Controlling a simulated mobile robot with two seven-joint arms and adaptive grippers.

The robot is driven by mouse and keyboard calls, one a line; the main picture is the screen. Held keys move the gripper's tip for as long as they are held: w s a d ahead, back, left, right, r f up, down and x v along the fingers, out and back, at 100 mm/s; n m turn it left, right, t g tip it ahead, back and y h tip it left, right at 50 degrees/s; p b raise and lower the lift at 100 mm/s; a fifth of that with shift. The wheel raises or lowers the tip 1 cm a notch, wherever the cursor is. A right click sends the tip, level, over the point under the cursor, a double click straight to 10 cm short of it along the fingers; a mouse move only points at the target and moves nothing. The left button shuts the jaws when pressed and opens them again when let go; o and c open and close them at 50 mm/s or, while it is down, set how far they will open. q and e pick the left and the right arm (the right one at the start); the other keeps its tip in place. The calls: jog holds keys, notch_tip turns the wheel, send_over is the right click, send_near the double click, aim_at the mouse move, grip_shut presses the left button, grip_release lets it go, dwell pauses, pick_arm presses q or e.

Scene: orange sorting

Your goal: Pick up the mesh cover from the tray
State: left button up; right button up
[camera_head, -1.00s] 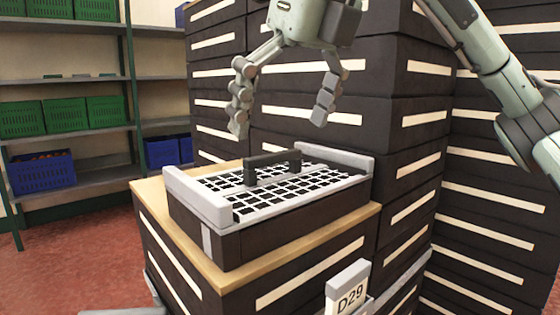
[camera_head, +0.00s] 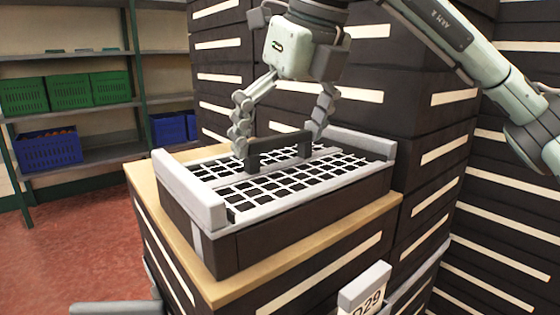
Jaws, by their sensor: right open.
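The mesh cover (camera_head: 270,185) is a pale grid with a dark raised handle (camera_head: 279,152) across its middle. It lies flat on the dark tray (camera_head: 300,230) with light grey end pieces. My right gripper (camera_head: 277,143) points down over the cover with its fingers spread. One finger is at the handle's left end and the other near its right end. I cannot tell whether the fingers touch the handle. My left gripper is not seen for certain; only a grey piece shows at the bottom left edge.
The tray sits on a wooden-topped dark stack (camera_head: 215,285). Tall stacks of dark trays (camera_head: 430,120) stand close behind and to the right. A D29 label (camera_head: 368,295) is at the front. Shelves at the left hold green crates (camera_head: 62,93) and a blue crate (camera_head: 46,150) with oranges.

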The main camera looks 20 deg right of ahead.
jog(key=shift+f, duration=0.1)
jog(key=c, duration=1)
jog(key=shift+a, duration=0.1)
